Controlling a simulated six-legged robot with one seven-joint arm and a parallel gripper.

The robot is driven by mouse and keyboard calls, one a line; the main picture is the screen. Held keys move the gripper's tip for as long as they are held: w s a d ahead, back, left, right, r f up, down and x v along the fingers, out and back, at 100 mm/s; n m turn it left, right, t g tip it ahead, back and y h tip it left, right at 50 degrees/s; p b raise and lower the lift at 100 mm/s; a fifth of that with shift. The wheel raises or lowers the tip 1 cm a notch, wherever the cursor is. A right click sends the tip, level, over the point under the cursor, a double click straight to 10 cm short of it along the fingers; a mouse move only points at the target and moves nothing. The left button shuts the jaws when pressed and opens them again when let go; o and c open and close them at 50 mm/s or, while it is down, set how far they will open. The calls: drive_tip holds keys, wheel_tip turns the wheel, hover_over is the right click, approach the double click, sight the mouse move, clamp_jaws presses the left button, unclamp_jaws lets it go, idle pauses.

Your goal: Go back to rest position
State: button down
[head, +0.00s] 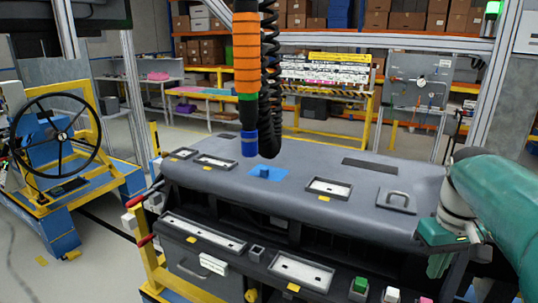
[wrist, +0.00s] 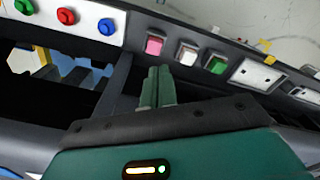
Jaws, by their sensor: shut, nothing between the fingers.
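My green gripper (head: 438,266) is at the right end of the dashboard module (head: 390,224) in the head view, pointing down. In the wrist view, my gripper (wrist: 158,76) has its two green fingers together with nothing between them. Its tips appear just below the row of square buttons in the picture. I cannot tell whether they touch the module. In the head view, the green button (head: 360,285) is at the module's front edge.
An orange and blue hanging tool (head: 248,80) with a black coiled hose hangs over the module. A black handwheel (head: 55,131) stands at left. A metal post (head: 503,75) rises behind my arm. Round buttons on a white panel (wrist: 82,8) show in the wrist view.

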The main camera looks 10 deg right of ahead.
drive_tip(key=s+a+f+t, duration=0.2)
drive_tip(key=a, duration=0.8)
drive_tip(key=s+a+f+t, duration=0.2)
drive_tip(key=a+t, duration=0.1)
drive_tip(key=a, duration=0.8)
drive_tip(key=shift+s+a+n, duration=0.15)
drive_tip(key=shift+s+n, duration=0.1)
drive_tip(key=shift+n, duration=0.15)
